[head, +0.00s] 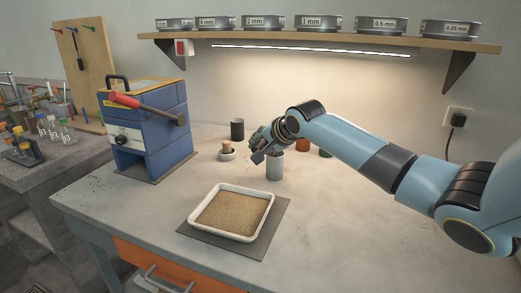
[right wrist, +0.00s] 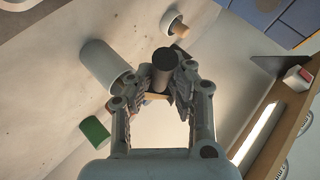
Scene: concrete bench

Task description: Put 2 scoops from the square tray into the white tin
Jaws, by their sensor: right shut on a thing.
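The white tin (head: 274,168) stands upright on the bench behind the square tray. It also shows in the right wrist view (right wrist: 104,62). The square white tray (head: 254,240), filled with tan granular material, sits on a dark mat. My right gripper (head: 258,155) is at the white tin's upper left, by its rim. My left gripper is not in view.
A small white mortar (head: 227,155) with a pestle and a black tin (head: 237,129) stand left of the gripper. A green tin (head: 325,153) and a brown one (head: 302,144) stand beyond my arm. A blue machine (head: 150,128) stands left. The right front bench is clear.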

